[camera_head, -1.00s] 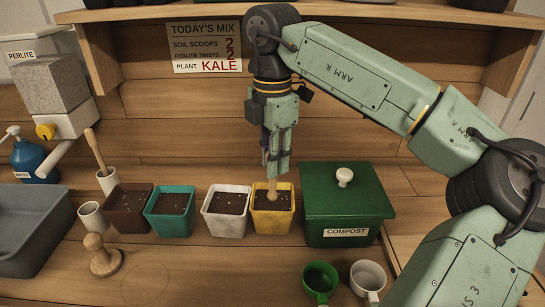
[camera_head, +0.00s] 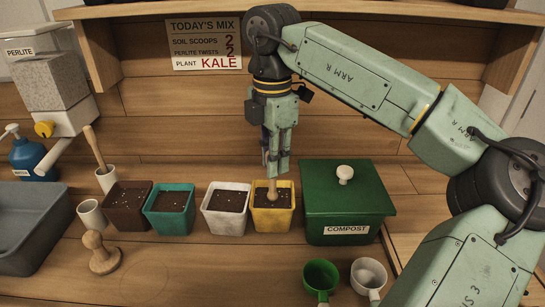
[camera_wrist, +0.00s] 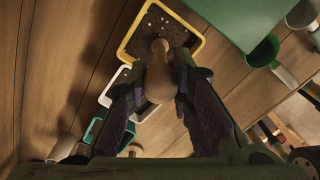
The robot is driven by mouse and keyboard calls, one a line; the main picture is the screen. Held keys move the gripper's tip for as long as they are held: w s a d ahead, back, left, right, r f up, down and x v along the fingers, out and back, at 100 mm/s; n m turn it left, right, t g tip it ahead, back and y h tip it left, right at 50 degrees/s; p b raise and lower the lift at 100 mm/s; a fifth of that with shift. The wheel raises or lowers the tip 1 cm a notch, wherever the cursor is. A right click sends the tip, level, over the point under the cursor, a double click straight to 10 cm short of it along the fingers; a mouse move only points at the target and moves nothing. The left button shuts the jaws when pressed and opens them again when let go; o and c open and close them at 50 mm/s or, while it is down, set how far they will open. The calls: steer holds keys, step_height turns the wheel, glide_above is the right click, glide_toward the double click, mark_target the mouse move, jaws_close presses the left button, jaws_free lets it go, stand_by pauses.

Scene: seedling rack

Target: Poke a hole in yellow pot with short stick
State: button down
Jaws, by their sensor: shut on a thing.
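The yellow pot (camera_head: 273,220) stands at the right end of a row of pots in the head view, filled with dark soil with pale specks. My gripper (camera_head: 277,172) is above it, pointing down, shut on a short wooden stick (camera_head: 272,190). The stick's lower end is at the soil in the yellow pot; how deep it goes I cannot tell. In the wrist view the stick's rounded wooden body (camera_wrist: 160,75) is between my two fingers, with the yellow pot's rim (camera_wrist: 127,42) around its far end.
White (camera_head: 226,223), teal (camera_head: 170,223) and brown (camera_head: 128,219) soil-filled pots stand to the left. A green compost bin (camera_head: 345,205) is close on the right. A longer stick (camera_head: 95,147) leans in a holder; a wooden stamp (camera_head: 101,255) stands front left.

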steer(key=shift+f+b, duration=1.45)
steer(key=shift+f, duration=0.25)
stand_by(1.0)
steer(key=shift+r, duration=0.15)
steer(key=shift+r+p, duration=3.25)
steer(key=shift+r, duration=2.55)
